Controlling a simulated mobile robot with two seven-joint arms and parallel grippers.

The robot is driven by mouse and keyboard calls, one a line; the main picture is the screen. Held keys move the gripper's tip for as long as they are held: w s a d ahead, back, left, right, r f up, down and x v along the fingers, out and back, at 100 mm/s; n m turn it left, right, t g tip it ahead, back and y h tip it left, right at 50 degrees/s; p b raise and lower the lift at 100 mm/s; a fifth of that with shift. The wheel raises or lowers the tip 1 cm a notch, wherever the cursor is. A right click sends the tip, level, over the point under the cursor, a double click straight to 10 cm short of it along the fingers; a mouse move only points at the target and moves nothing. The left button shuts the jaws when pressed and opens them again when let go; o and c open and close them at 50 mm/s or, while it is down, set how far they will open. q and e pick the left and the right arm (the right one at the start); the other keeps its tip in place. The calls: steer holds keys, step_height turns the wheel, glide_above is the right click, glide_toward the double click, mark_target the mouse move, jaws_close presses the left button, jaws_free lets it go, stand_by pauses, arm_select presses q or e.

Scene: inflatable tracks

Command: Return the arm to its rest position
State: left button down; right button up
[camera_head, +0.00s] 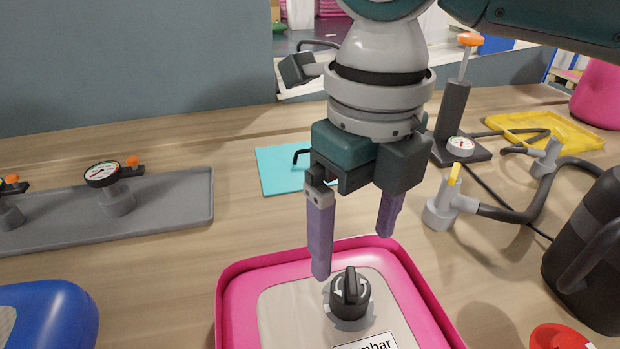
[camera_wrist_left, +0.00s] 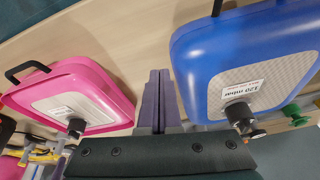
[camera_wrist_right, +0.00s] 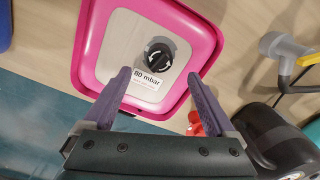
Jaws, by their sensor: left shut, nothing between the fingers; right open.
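My right gripper (camera_head: 352,250) hangs from the upper right in the head view, pointing down over the pink inflatable track (camera_head: 238,268). Its two purple fingers are apart with nothing between them. They are above a black valve knob (camera_head: 349,294) on the pink track's grey panel. In the right wrist view the open fingers (camera_wrist_right: 158,84) frame the knob (camera_wrist_right: 157,57) and the "80 mbar" label (camera_wrist_right: 146,80). My left gripper (camera_wrist_left: 158,78) shows only in its wrist view. Its fingers are together and empty, between the pink track (camera_wrist_left: 100,75) and the blue track (camera_wrist_left: 190,50).
A grey tray (camera_head: 190,200) with gauges stands at the left of the wooden table. A hand pump (camera_head: 452,120), hoses, a yellow tray (camera_head: 590,138) and a dark canister (camera_head: 590,250) stand at the right. A red piece (camera_head: 556,338) lies at the front right.

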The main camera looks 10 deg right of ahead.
steer(key=shift+r, duration=0.75)
steer(key=s+a+m+t+y+p, duration=0.3)
steer(key=s+a+m, duration=0.5)
steer(key=m, duration=0.9)
steer(key=s+d+r+m+h+p, duration=0.1)
steer(key=s+d+m+h+p, duration=0.1)
steer(key=s+d+m, duration=0.55)
steer(key=s+d+r+m+h+p, duration=0.1)
steer(key=s+d+m+p, duration=0.15)
steer(key=d+m, duration=0.95)
steer(key=w+a+r+m+p, duration=0.1)
steer(key=a+r+m+p, duration=0.1)
steer(key=r+p, duration=3.4)
steer(key=shift+w+a+r+t+p, duration=0.15)
steer(key=shift+a+r+t+p, duration=0.2)
steer(key=shift+a, duration=0.25)
